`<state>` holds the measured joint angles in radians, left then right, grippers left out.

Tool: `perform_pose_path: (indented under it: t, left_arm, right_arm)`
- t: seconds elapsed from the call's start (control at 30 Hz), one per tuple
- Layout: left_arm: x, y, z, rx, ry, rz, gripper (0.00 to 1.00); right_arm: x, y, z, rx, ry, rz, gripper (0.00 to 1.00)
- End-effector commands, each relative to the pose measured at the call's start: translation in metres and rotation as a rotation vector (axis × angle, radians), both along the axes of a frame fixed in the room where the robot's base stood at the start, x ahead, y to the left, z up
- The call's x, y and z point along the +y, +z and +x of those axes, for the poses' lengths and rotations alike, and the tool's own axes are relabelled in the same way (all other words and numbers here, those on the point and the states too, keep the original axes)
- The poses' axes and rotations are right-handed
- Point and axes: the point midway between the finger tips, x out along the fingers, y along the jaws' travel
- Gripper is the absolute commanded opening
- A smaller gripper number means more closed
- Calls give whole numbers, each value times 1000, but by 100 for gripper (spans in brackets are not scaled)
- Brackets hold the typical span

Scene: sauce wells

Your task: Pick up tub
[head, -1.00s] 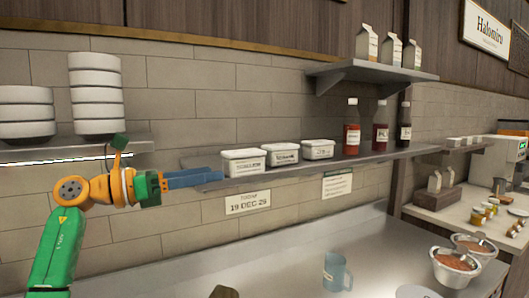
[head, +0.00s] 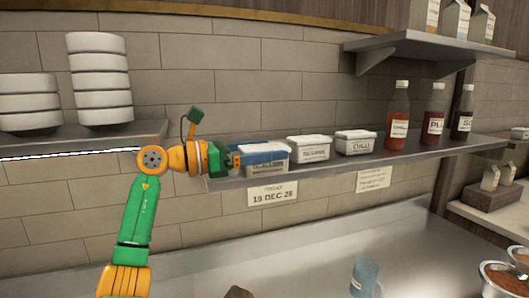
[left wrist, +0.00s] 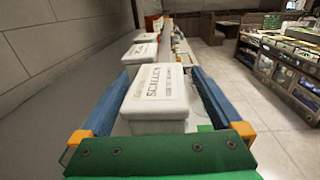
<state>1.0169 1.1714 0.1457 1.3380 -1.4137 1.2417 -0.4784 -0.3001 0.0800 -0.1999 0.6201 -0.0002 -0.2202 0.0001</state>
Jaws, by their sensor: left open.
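Three white lidded tubs stand in a row on the long wall shelf (head: 400,150). The nearest tub (head: 268,168) is partly hidden behind my left gripper (head: 262,153) in the head view. In the left wrist view this tub (left wrist: 158,97) has a lid label that seems to read "SCALLION". My left gripper (left wrist: 160,100) is open, with its blue fingers on either side of the tub; I cannot tell whether they touch it. The middle tub (head: 308,149) and the tub labelled "CHILLI" (head: 356,142) stand farther right. My right gripper is not in view.
Sauce bottles (head: 397,118) stand right of the tubs on the same shelf. Stacked white bowls (head: 100,80) stand on the left shelf. A blue mug (head: 364,277) stands on the counter (head: 300,262) below. An upper shelf (head: 430,48) holds cartons.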

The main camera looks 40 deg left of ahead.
Motion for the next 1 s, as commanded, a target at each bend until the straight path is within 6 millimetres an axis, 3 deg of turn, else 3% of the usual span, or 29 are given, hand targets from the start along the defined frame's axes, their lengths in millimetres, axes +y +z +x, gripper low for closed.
perform_pose_path:
  t: [0.17,0.2,0.5,0.57,0.83,1.0]
  left_arm:
    - [0,-1,1,0,1,0,100]
    - [0,-1,1,0,1,0,95]
    - [0,-1,1,-1,1,0,14]
    - [0,-1,1,-1,1,0,0]
    - [0,3,0,-2,0,-1,0]
    - [0,32,0,-7,1,-2,0]
  right_arm:
    - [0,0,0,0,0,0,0]
    - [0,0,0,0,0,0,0]
    - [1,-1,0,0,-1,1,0]
    - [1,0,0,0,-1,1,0]
    - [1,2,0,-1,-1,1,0]
    - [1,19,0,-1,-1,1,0]
